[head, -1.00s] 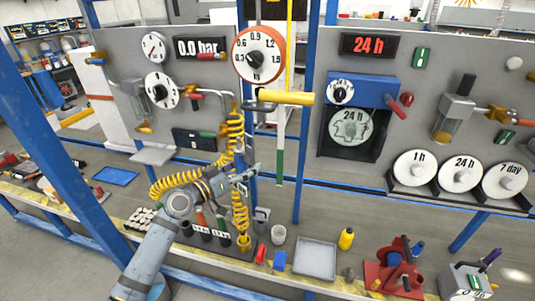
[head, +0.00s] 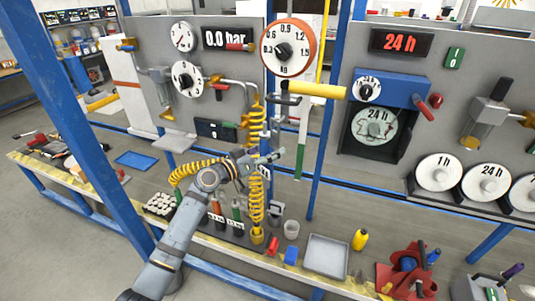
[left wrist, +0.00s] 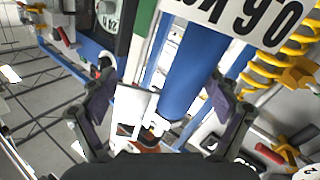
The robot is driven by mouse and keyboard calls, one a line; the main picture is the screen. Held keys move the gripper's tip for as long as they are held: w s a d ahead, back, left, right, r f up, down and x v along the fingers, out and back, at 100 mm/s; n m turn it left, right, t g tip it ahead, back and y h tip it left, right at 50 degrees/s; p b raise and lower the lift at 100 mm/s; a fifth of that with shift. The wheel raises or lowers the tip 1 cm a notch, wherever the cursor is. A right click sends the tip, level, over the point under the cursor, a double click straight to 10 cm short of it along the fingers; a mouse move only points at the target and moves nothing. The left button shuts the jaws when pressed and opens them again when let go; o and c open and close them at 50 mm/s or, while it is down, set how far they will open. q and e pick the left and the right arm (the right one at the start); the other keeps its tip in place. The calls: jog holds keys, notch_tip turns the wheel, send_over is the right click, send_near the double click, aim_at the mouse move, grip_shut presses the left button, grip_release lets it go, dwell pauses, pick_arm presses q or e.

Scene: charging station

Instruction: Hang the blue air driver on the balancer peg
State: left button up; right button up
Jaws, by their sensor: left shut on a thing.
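My left gripper (head: 272,157) is in the head view in front of the coiled yellow hose, left of a green-and-white vertical bar (head: 302,140). In the left wrist view its two fingers (left wrist: 160,108) stand either side of a blue cylinder with a white "0.6 KG" label, the blue air driver (left wrist: 190,80), and hold it. In the head view the driver is mostly hidden by the gripper. The orange-rimmed balancer dial (head: 290,47) is above the gripper. Below it are a dark hook-like piece (head: 285,100) and a horizontal yellow bar (head: 315,90). I cannot tell which is the peg. My right gripper is out of view.
The yellow coiled hose (head: 257,190) hangs close to my gripper. Below on the bench are a rack of dark labelled tools (head: 216,224), a grey tray (head: 325,256) and a yellow bottle (head: 360,239). Blue posts (head: 322,160) flank the balancer.

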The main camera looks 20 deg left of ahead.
pick_arm(q)
jog(key=shift+w+d, duration=0.15)
jog(key=shift+w, duration=0.85)
jog(key=shift+w+f, duration=0.1)
jog(key=shift+w, duration=0.4)
jog(key=shift+w+f+b, duration=0.3)
jog(key=shift+w+b, duration=0.45)
jog(key=shift+b, duration=0.3)
jog(key=shift+w+f+b, duration=0.3)
jog(key=shift+w+b, duration=0.4)
jog(key=shift+b, duration=0.3)
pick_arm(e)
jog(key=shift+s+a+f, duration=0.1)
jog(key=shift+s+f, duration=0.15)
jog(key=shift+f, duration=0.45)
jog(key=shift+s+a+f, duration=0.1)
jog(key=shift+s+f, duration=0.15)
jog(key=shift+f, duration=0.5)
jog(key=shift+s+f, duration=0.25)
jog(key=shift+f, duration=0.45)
